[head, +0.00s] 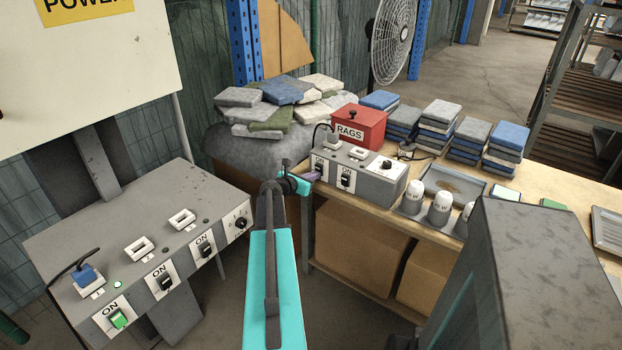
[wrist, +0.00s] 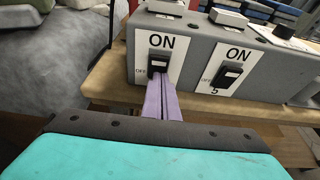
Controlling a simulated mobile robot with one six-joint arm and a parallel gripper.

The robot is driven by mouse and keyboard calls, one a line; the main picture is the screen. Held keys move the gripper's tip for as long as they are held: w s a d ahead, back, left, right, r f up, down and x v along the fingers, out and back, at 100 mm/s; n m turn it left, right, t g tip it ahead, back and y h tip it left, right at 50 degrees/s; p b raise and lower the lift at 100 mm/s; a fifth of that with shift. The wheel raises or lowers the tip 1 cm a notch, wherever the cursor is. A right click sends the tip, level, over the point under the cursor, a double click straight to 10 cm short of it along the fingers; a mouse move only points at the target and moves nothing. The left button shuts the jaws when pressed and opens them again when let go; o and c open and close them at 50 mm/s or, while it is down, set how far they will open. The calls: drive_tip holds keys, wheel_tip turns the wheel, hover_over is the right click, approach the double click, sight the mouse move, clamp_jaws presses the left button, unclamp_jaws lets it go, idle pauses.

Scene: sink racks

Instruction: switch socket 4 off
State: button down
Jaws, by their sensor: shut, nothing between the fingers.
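A grey socket box (head: 376,188) stands on the wooden bench with two black rocker switches on its front, each on a white ON/OFF plate. The left switch (wrist: 160,60) has its number hidden behind my fingers; the right switch (wrist: 229,75) is marked 5. My gripper (wrist: 161,82) is shut and empty, its purple fingers touching or just in front of the lower part of the left switch. In the head view my gripper (head: 311,176) reaches the box's left end. A black cord runs to the left socket on top. Which way the left switch is tipped I cannot tell.
A larger grey panel (head: 130,240) at left has several switches, one lit green, and a blue plug. A red RAGS box (head: 358,127), folded cloth stacks (head: 440,125) and white bulb-shaped items (head: 440,207) stand on the bench. A cloth pile (head: 270,110) lies behind.

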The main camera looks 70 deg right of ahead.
drive_tip(key=shift+d+r, duration=0.1)
drive_tip(key=shift+d, duration=0.3)
drive_tip(key=shift+d+r+p, duration=0.2)
drive_tip(key=shift+r+p, duration=0.5)
drive_tip(key=shift+r, duration=0.15)
drive_tip(key=shift+w+a, duration=0.1)
drive_tip(key=shift+a, duration=0.05)
drive_tip(key=b+v, duration=0.1)
drive_tip(key=v, duration=1.3)
drive_tip(key=shift+a+f, duration=0.25)
drive_tip(key=shift+f, duration=0.15)
